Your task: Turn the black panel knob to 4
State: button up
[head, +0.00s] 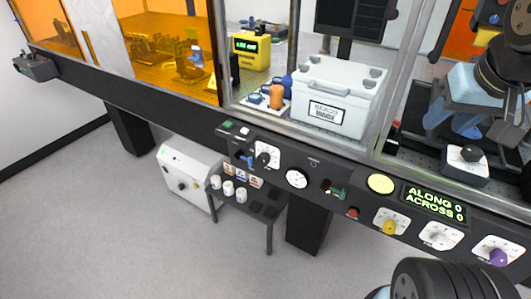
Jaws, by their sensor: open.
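The black panel knob (264,159) sits on a white dial plate (267,153) on the dark sloping panel, left of a round gauge. The plate's marks and the knob's pointer are too small to read. My gripper (507,128) shows at the right edge, at the end of blue-grey and black arm parts. It is open, with no held thing visible, and is far to the right of the knob. Part of it is cut off by the picture's edge.
Along the panel are a blue handle (244,158), the gauge (297,179), a green handle (336,192), and yellow (389,227), white (439,237) and purple (498,257) knobs. Another black knob (471,153) tops a white box.

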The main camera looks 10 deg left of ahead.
jog(key=shift+o, duration=1.3)
jog(key=shift+w, duration=0.1)
jog(key=shift+o, duration=0.8)
jog(key=shift+w+a+f+n+g, duration=0.15)
jog(key=shift+w+f+n+g, duration=0.05)
jog(key=shift+f+n+g, duration=0.1)
jog(key=shift+o, duration=0.5)
jog(key=w+a+f+n+g+h, duration=0.4)
jog(key=w+a+f+n, duration=0.1)
jog(key=w+f+n, duration=0.1)
jog(key=shift+a+f+n+h, duration=0.35)
jog(key=shift+f+n, duration=0.25)
jog(key=shift+f, duration=0.3)
jog(key=n+t+h, duration=0.2)
jog(key=n+t, duration=1.4)
jog(key=n, duration=0.8)
send_near(262, 161)
jog(key=x, duration=0.9)
jog(key=shift+c, duration=0.5)
jog(key=c, duration=1)
